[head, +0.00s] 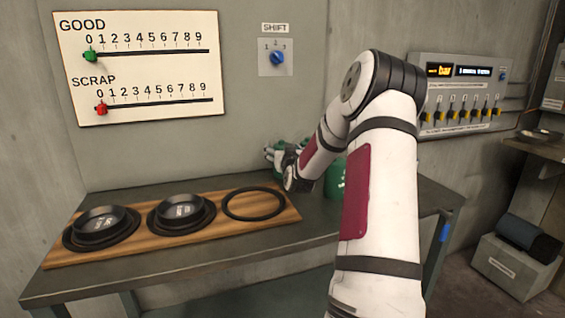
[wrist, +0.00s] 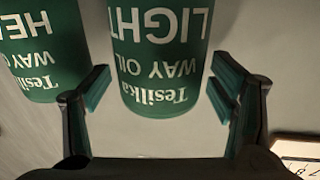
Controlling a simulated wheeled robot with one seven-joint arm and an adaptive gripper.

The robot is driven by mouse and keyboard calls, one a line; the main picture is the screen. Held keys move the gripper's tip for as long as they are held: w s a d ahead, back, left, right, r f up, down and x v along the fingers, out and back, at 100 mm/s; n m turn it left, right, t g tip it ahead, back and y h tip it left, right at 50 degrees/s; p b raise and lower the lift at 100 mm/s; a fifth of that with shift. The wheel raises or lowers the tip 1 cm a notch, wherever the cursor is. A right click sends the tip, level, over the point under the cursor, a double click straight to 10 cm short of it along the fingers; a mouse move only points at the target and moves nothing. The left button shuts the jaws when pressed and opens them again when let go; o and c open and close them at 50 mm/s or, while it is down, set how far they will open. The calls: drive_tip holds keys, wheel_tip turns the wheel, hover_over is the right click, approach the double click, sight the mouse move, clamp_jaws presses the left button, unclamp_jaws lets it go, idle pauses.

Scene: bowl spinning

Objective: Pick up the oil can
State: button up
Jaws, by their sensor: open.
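A green oil can labelled "LIGHT WAY OIL" (wrist: 160,55) stands between the two open fingers of my gripper (wrist: 160,100) in the wrist view, where it appears upside down. A gap shows on each side of it. A second green can, its label starting "HE" (wrist: 38,50), is to the left in the wrist view, outside the fingers.
A wooden board (head: 180,240) on the grey bench (head: 100,285) holds two black dishes (head: 105,222) (head: 181,212) and an empty black ring (head: 254,204). A wall with a GOOD/SCRAP counter board (head: 140,68) and a shift dial (head: 277,57) rises close behind.

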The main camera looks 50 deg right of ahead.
drive_tip(key=c, duration=1.8)
wheel_tip(320, 180, up, 10)
drive_tip(key=shift+r+p, duration=0.1)
drive_tip(key=shift+p, duration=0.6)
